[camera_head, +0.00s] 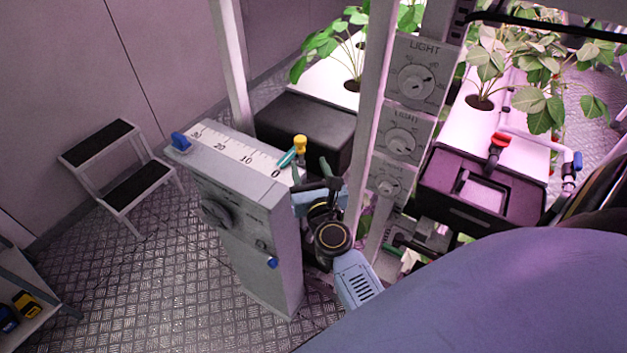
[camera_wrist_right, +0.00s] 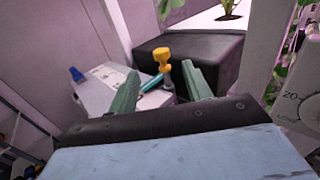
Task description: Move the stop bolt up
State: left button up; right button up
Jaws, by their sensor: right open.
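A yellow-headed bolt (camera_head: 300,143) stands upright by the 0 end of the scale on top of a grey control post (camera_head: 245,215). It also shows in the wrist view (camera_wrist_right: 161,55), beyond and between my fingers. A teal rod (camera_head: 287,158) lies slanted beside it; the wrist view shows the rod (camera_wrist_right: 153,82) just left of the bolt. My right gripper (camera_head: 311,170) is open and empty, close to the bolt at the post's right end. Its two grey-green fingers (camera_wrist_right: 160,72) frame the bolt with a gap on each side. My left gripper is out of view.
A blue knob (camera_head: 181,140) sits at the post's far left. A black box (camera_head: 305,125) stands behind the bolt. A white upright (camera_head: 369,110) and light dials (camera_head: 417,83) are to the right. A step stool (camera_head: 125,175) stands left on open floor.

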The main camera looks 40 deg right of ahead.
jog(key=v, duration=0.3)
jog(key=shift+s+a, duration=0.1)
jog(key=shift+s, duration=0.1)
dwell(0.3)
jog(key=s+a+f+n+g+y+b, duration=0.2)
jog(key=s+a+f+n+y, duration=0.15)
jog(key=f+n, duration=0.6)
jog(key=s+a+f+n+g+y+b, duration=0.1)
jog(key=s+a+f+n+g+y, duration=0.2)
jog(key=f+n, duration=0.7)
jog(key=s+a+f+n+g+y+b, duration=0.15)
jog(key=s+a+f+n, duration=0.3)
jog(key=f, duration=0.95)
jog(key=s+d+f+n+g+b, duration=0.1)
jog(key=s+d+f+n+g, duration=0.1)
jog(key=s+f+n, duration=0.4)
jog(key=s+d+f+n+g+b, duration=0.1)
jog(key=s+f+n+g, duration=0.3)
jog(key=s, duration=0.8)
jog(key=s+d+f+n+g+h+b, duration=0.1)
jog(key=s+d+f+n+g+b, duration=0.1)
jog(key=s+f+n, duration=0.7)
jog(key=shift+s+d+f+g, duration=0.45)
jog(key=shift+s+d+g, duration=0.15)
jog(key=shift+d, duration=0.45)
